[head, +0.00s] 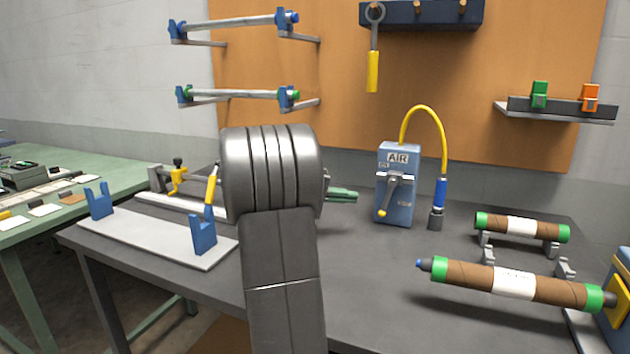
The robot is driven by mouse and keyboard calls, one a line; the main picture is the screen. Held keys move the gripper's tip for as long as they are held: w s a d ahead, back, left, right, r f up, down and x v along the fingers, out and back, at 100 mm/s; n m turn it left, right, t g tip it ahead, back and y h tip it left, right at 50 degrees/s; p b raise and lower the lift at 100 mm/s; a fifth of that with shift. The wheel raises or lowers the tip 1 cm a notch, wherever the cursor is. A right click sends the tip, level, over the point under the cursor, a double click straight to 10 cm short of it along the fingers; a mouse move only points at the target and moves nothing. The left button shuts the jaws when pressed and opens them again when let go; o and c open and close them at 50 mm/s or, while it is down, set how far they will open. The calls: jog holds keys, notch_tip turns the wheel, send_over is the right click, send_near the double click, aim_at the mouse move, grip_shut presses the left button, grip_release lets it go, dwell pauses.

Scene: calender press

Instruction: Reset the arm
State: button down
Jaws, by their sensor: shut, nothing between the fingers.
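My arm rises in the middle of the head view as a dark link topped by a large grey ribbed joint. It covers the middle of the dark workbench (385,290). I do not make out my gripper; the arm may hide it. A green piece (343,195) shows just right of the grey joint, mostly hidden, and I cannot tell what it is.
A light plate with blue cradles (160,238) lies left. A blue AIR box (397,190) with a yellow hose stands behind. Brown green-ended rolls (522,226) (520,283) rest at right. Wall racks (235,95) and a shelf (560,112) hang behind. Bench front right of my arm is clear.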

jog(key=d+r+m+y+p, duration=0.2)
jog(key=d+y+p, duration=0.3)
jog(key=p, duration=0.2)
notch_tip(320, 180, up, 12)
jog(key=m+t+y+p, duration=0.3)
jog(key=y+p, duration=0.4)
jog(key=p, duration=0.2)
jog(key=shift+w+y, duration=0.15)
jog(key=shift+y, duration=0.25)
dwell(0.4)
